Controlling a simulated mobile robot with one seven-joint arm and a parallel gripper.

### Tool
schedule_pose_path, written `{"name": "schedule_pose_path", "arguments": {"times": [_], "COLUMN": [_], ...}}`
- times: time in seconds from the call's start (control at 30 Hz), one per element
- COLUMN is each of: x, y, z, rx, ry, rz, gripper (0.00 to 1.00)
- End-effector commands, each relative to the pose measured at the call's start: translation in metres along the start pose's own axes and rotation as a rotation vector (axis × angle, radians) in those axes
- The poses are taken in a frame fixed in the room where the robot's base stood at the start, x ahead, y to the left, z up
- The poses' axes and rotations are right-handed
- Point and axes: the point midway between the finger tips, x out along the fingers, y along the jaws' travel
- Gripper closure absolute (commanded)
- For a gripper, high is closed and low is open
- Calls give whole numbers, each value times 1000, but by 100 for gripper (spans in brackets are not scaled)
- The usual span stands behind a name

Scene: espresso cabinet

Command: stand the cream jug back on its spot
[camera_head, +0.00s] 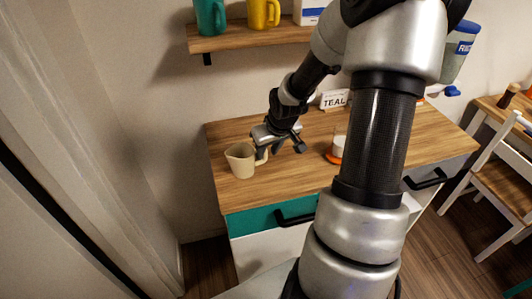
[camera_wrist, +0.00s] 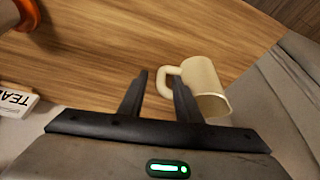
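The cream jug (camera_head: 241,162) is at the left end of the wooden cabinet top and looks upright in the head view, its handle on the right. My gripper (camera_head: 280,147) is just right of it, low over the wood, on the handle side. No marked spot for the jug is visible.
A white cup (camera_head: 339,146) on an orange base (camera_head: 333,158) stands further right. A shelf (camera_head: 250,37) with mugs hangs above. The wood in front of my gripper is clear; the cabinet's left edge is close to the jug.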

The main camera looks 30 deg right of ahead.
Motion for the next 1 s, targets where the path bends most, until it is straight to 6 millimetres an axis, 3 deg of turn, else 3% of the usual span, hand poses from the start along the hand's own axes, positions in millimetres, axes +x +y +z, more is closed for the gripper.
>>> {"name": "schedule_pose_path", "arguments": {"times": [0.03, 0.2, 0.4, 1.0], "x": [-16, -54, -82, -89], "y": [2, 2, 1, 0], "z": [-2, -2, -1, 0], "rx": [2, 3, 2, 0], "ry": [3, 3, 1, 0], "rz": [3, 3, 2, 0], "gripper": [69, 69, 69, 69]}}
